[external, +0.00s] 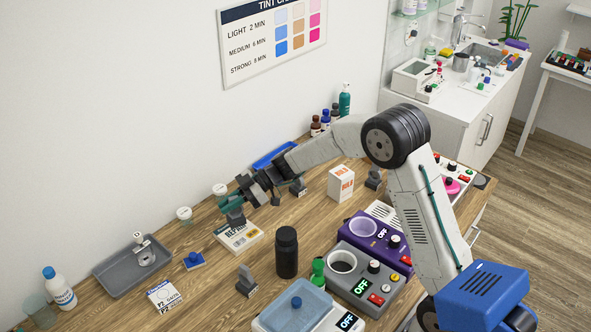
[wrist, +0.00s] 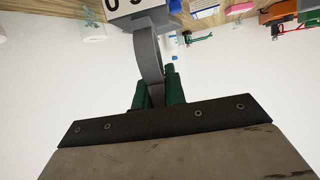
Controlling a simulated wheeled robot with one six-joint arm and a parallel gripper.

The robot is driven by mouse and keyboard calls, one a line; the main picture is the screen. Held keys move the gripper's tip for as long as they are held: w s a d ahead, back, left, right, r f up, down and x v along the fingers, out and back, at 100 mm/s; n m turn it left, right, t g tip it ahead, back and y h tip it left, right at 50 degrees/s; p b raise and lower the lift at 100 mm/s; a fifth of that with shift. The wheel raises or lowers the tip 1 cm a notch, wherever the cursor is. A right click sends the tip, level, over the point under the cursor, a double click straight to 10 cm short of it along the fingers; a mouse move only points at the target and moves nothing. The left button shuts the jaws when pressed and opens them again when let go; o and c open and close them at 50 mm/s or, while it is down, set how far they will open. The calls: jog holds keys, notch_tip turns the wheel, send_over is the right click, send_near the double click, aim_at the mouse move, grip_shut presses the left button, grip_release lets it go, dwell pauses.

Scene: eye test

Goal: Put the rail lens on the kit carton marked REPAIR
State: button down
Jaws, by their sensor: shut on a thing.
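My gripper (external: 230,203) has green fingertips and is shut on a small grey piece (external: 236,217), which I take to be the rail lens. In the wrist view the green fingers (wrist: 159,92) close on a curved grey stem (wrist: 149,58). A flat white and yellow carton (external: 240,239) lies just below the held piece in the external view. Its dark lettering is too small to read surely as REPAIR. The grey piece overlaps the carton's far edge in the picture; I cannot tell if they touch. A white face with black characters (wrist: 120,8) shows beyond the stem.
A black jar (external: 286,252) stands right of the carton, with a grey stand (external: 246,281) in front. Another white box (external: 163,296), a blue-knobbed item (external: 194,260) and a grey tray (external: 112,276) are to the left. Heater units (external: 365,285) fill the right.

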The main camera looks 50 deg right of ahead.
aim_at(228, 217)
jog(key=shift+f, duration=2.05)
jog(key=c, duration=1.5)
grip_release()
jog(key=shift+f, duration=0.15)
jog(key=shift+o, duration=0.2)
